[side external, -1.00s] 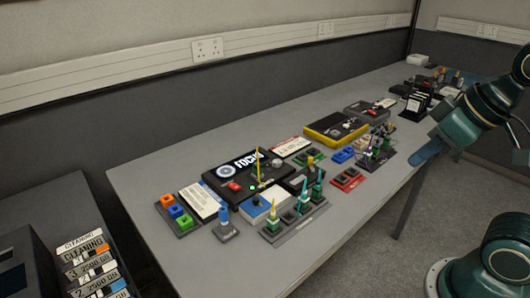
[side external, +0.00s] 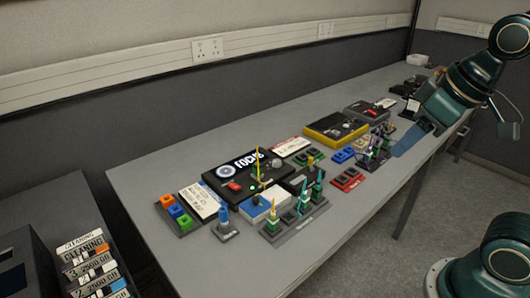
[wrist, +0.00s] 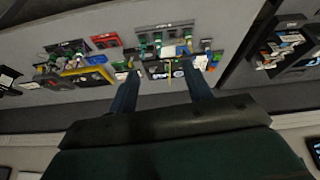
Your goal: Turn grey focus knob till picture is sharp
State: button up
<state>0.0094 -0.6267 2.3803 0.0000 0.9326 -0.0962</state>
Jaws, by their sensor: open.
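The black focus box (side external: 238,197) lies on the grey table, marked FOCUS in white. Its face carries a round blue-and-white disc (side external: 227,172), a red part (side external: 235,186) and a small grey knob (side external: 277,163). I cannot tell whether its picture is sharp. My gripper (side external: 408,141) is in the air over the table's right side, well apart from the box. In the wrist view its two fingers (wrist: 161,75) are spread with nothing held, and the focus box (wrist: 155,76) shows between and beyond them. The knob is too small to make out there.
A yellow-edged black box (side external: 335,129) sits behind the focus box. A rack with green-and-yellow pegs (side external: 297,220), a blue-topped post (side external: 224,220) and a tray of coloured blocks (side external: 177,213) stand around it. The table's near left area is bare.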

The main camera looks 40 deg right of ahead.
jog(key=w+d+r+n+g, duration=0.1)
jog(key=w+r+n, duration=0.25)
jog(key=w, duration=0.75)
jog(key=n+g, duration=0.4)
jog(key=n, duration=0.5)
send_over(277, 161)
notch_tip(277, 161, down, 19)
jog(key=shift+r, duration=0.2)
jog(key=shift+f, duration=0.1)
jog(key=shift+f, duration=6.8)
